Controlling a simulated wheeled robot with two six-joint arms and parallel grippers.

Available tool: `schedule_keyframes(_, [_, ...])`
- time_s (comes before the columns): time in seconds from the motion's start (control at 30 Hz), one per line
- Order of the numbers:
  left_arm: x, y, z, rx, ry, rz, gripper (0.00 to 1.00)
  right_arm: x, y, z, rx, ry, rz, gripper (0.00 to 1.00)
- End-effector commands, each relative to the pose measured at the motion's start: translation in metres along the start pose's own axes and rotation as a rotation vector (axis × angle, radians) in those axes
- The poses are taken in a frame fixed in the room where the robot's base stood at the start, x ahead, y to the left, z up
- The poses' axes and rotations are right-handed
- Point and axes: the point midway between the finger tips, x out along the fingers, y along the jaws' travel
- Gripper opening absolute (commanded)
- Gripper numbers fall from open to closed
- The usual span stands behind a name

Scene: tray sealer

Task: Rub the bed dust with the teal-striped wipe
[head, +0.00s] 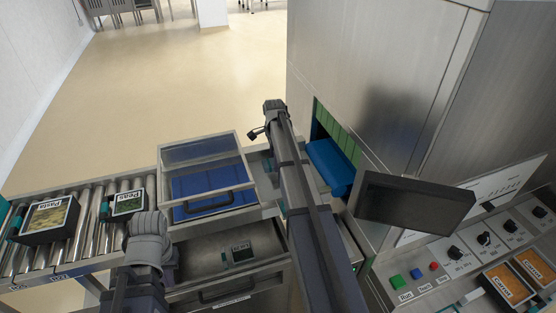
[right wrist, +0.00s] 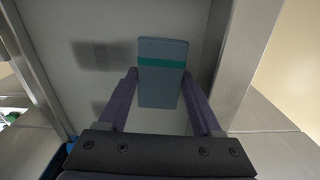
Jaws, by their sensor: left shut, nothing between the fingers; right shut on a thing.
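The teal-striped wipe (right wrist: 161,92), a blue-grey pad with a teal band across it, is between the two fingers of my right gripper (right wrist: 160,85), which is shut on it. Behind the wipe is a pale grey panel (right wrist: 115,25) between metal edges. Darker patches show on this panel; I cannot tell whether they are shadows or dust, or whether the wipe touches it. I cannot make out the bed dust. In the head view my right gripper is hidden. My left arm reaches in at lower left, but its fingers do not show.
The sealer's opening with green strips (head: 325,119) and a blue roll-like part (head: 331,168) lies right of my right arm. A dark slab (head: 412,203) juts out over the button panel (head: 435,281). Pasta (head: 47,218) and Peas (head: 127,203) trays stand on rollers, beside a clear-topped drawer (head: 205,150).

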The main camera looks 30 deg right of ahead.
Motion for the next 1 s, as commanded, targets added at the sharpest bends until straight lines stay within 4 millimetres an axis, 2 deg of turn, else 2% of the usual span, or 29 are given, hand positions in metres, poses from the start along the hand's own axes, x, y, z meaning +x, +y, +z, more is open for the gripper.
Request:
schedule_keyframes(0.1, [0.000,0.000,0.000,0.000,0.000,0.000,0.00,0.000,0.001,0.007,-0.002,-0.001,0.001,0.22])
schedule_keyframes(0.3, [0.000,0.000,0.000,0.000,0.000,0.000,0.00,0.000,0.003,0.006,-0.001,-0.001,0.001,0.22])
schedule_keyframes(0.73, [-0.002,0.000,0.000,0.000,0.000,0.000,0.00,-0.002,0.036,0.004,0.000,-0.001,0.001,0.22])
schedule_keyframes(1.0, [-0.002,0.000,0.000,0.000,0.000,0.000,0.00,-0.002,0.040,0.003,-0.001,-0.001,0.001,0.22])
